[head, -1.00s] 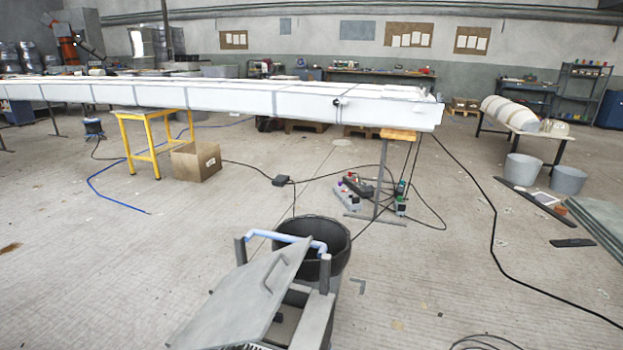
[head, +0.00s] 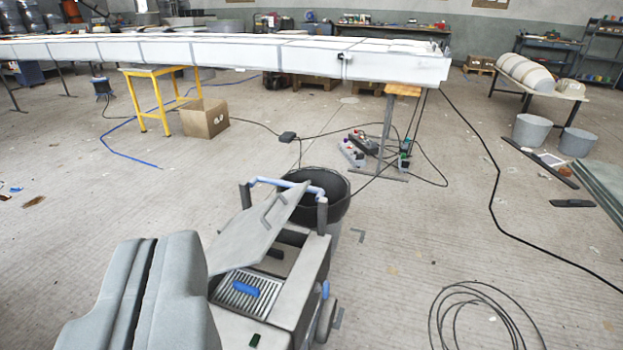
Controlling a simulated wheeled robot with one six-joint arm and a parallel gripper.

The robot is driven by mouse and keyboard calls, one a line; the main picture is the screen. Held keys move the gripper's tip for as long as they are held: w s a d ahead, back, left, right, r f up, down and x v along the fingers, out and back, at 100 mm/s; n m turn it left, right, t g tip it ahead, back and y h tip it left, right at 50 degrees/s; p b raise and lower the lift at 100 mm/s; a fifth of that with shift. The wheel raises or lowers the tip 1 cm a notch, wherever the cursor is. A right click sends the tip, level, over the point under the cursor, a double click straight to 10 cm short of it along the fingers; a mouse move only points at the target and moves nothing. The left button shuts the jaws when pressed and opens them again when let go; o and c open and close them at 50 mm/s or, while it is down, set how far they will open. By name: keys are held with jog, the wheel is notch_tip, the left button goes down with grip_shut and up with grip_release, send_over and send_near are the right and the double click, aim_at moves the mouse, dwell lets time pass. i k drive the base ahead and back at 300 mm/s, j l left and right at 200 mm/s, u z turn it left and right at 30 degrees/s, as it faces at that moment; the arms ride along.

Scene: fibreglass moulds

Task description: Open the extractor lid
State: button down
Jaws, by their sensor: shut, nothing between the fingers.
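The extractor is a grey box (head: 300,296) low in the middle of the view, with a blue handle bar (head: 290,183) at its far end. Its flat grey lid (head: 247,228) stands tilted up, with a bar handle (head: 277,208) on its face. Under it show a dark opening, a slatted grate (head: 228,289) and a blue piece (head: 245,292). My gripper (head: 168,240) is at the lower left, its thick grey fingers shut and empty. It lies just left of the lid's lower edge in the picture; whether they touch I cannot tell.
A black bucket (head: 325,206) stands behind the extractor. A coiled black cable (head: 485,312) lies on the floor to the right. A cardboard box (head: 205,118) and a yellow stand (head: 148,100) are near the long white mould (head: 220,52).

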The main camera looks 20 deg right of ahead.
aim_at(244, 243)
jog(key=i+l+z, duration=0.1)
jog(key=i+l, duration=0.8)
jog(key=l, duration=0.05)
